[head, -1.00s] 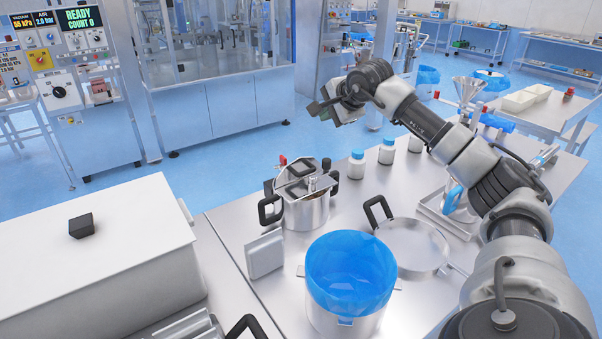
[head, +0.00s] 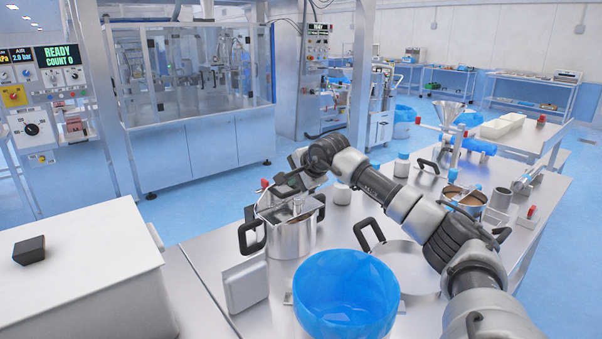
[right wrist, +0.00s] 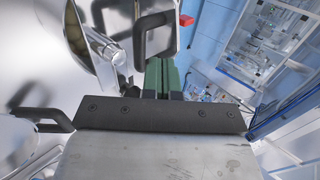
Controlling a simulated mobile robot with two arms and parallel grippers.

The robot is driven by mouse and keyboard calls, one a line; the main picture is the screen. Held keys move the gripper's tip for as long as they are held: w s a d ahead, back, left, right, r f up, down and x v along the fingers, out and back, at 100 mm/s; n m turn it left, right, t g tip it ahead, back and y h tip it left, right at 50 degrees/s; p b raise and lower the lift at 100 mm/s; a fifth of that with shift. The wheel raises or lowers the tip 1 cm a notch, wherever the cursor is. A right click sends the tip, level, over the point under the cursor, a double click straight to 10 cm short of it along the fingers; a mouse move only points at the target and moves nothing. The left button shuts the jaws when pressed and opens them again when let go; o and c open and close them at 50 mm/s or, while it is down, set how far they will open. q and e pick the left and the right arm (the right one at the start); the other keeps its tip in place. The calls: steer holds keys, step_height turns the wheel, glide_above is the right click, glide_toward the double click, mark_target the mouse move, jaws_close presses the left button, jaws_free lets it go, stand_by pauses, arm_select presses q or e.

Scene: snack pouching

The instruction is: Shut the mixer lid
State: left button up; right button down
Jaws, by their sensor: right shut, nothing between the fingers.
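A steel pot with black side handles, apparently the mixer (head: 290,238), stands near the table's left side in the head view. Its top carries metal fittings and a red knob (head: 264,184). My right gripper (head: 284,187) is over its back left rim and partly hides the top, so I cannot tell how far the lid is open. In the right wrist view the green fingers of my right gripper (right wrist: 161,72) are shut and empty. They are close to a black handle (right wrist: 153,22); contact is unclear. A red knob (right wrist: 187,20) is just beyond. My left gripper is out of view.
A blue-lined bin (head: 345,295) stands in front of the pot. A flat round steel lid (head: 405,265) lies to its right, under my right arm. White bottles (head: 341,193) stand behind. A white box (head: 85,265) fills the left. A bowl with brown contents (head: 463,198) is farther right.

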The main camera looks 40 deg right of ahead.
mark_target(283, 188)
steer(key=shift+p+x, duration=0.3)
steer(key=shift+x, duration=1.95)
